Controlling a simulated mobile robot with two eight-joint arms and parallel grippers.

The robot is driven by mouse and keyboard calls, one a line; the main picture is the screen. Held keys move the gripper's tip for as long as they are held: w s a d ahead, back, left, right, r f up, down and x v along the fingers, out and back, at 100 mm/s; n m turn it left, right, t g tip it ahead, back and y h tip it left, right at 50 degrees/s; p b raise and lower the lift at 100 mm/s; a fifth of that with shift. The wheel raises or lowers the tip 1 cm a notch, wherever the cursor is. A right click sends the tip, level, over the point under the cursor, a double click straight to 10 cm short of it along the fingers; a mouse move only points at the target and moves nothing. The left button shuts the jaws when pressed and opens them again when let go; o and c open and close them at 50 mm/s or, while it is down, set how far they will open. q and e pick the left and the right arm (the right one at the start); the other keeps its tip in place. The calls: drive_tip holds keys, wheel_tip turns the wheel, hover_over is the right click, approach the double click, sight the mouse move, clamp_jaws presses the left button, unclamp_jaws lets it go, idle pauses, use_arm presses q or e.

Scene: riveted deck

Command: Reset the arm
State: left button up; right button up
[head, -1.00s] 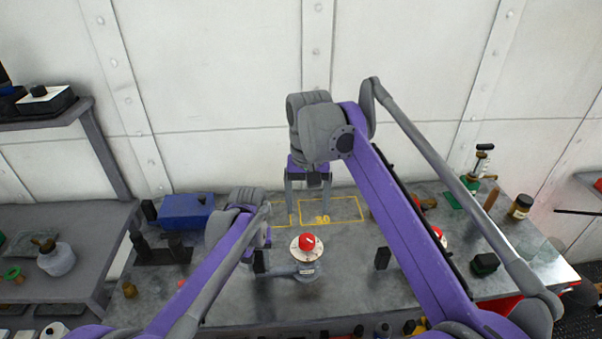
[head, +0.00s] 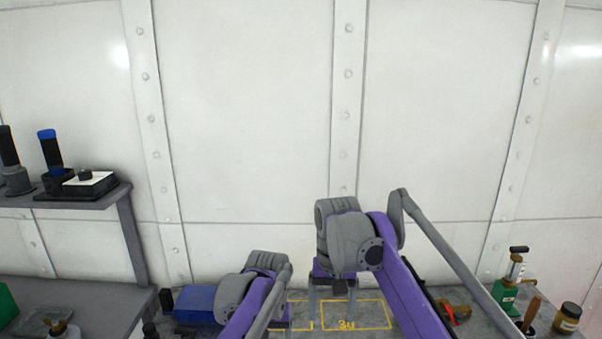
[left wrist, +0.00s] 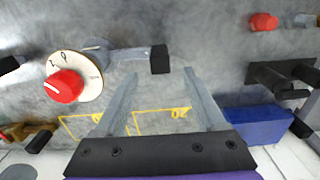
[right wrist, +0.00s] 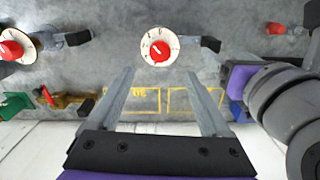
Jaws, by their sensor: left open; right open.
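My right gripper (head: 333,300) hangs fingers down above the yellow-marked part of the grey bench in the head view. It is open and empty; in the right wrist view (right wrist: 165,90) its fingers are spread with nothing between them. My left gripper shows in the left wrist view (left wrist: 165,85), open and empty; in the head view its fingers are mostly hidden behind its arm. A round white dial with a red knob (right wrist: 158,50) lies beyond the right fingertips. A dial with a red knob (left wrist: 64,86) also shows at the left of the left wrist view.
A blue box (head: 197,303) stands on the bench left of my left arm. A green-based tool (head: 508,290) and a brown jar (head: 567,318) stand at the right. The wall behind is bare.

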use_arm(q)
wheel_tip(320, 180, up, 2)
drive_tip(key=shift+r, duration=0.15)
drive_tip(key=shift+s+a+r, duration=0.1)
drive_tip(key=shift+r, duration=0.15)
drive_tip(key=s+a+f+t, duration=0.1)
drive_tip(key=s+a+f, duration=0.2)
drive_tip(key=s, duration=0.5)
drive_tip(key=s+a+f+t, duration=0.2)
drive_tip(key=s+a+f, duration=0.1)
drive_tip(key=s, duration=0.5)
drive_tip(key=s+a+f+t, duration=0.2)
drive_tip(key=s+a+f, duration=0.2)
drive_tip(key=s, duration=0.4)
drive_tip(key=shift+s+a, duration=0.35)
drive_tip(key=shift+a, duration=0.25)
use_arm(e)
drive_tip(key=s+d+f+t, duration=0.1)
drive_tip(key=s+d+f, duration=0.2)
drive_tip(key=s+f, duration=0.3)
drive_tip(key=s+d+f+t, duration=0.2)
drive_tip(key=s+d+f, duration=0.2)
drive_tip(key=s, duration=0.6)
drive_tip(key=s+d+f+n+t, duration=0.1)
drive_tip(key=s+d+f, duration=0.3)
drive_tip(key=s+f, duration=0.4)
drive_tip(key=shift+s+d+f+t, duration=0.15)
drive_tip(key=shift+s+f+t, duration=0.2)
drive_tip(key=shift+f+t, duration=0.25)
